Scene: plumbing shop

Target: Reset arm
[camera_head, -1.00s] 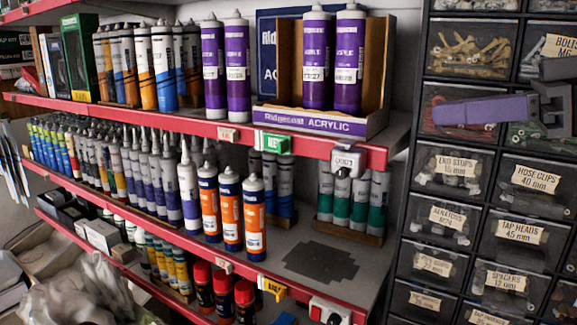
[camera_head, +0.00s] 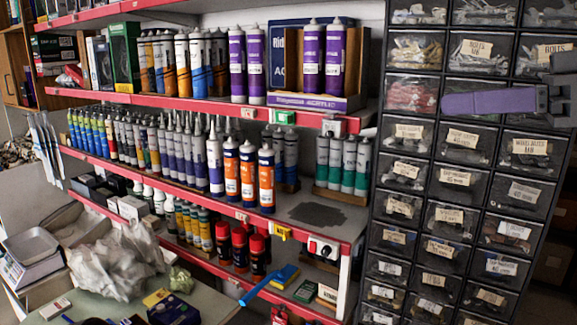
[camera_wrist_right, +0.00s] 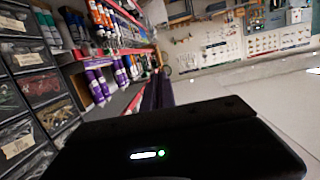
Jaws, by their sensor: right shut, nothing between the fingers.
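My right gripper (camera_head: 444,103) reaches in from the right edge of the head view. Its purple fingers are closed together and point left, with nothing between them. It hangs in front of the dark drawer cabinet (camera_head: 444,180) and touches nothing that I can see. In the right wrist view the dark purple fingers (camera_wrist_right: 157,94) extend away beyond the black gripper housing, with open floor to the right. My left gripper is in neither view.
Red-edged shelves (camera_head: 190,98) hold rows of cartridges, including purple (camera_head: 237,65) and orange ones (camera_head: 248,175). A blue-handled tool (camera_head: 270,285) sticks out low at the front. A counter (camera_head: 120,305) with a crumpled bag (camera_head: 112,262) and a scale (camera_head: 32,250) lies at lower left.

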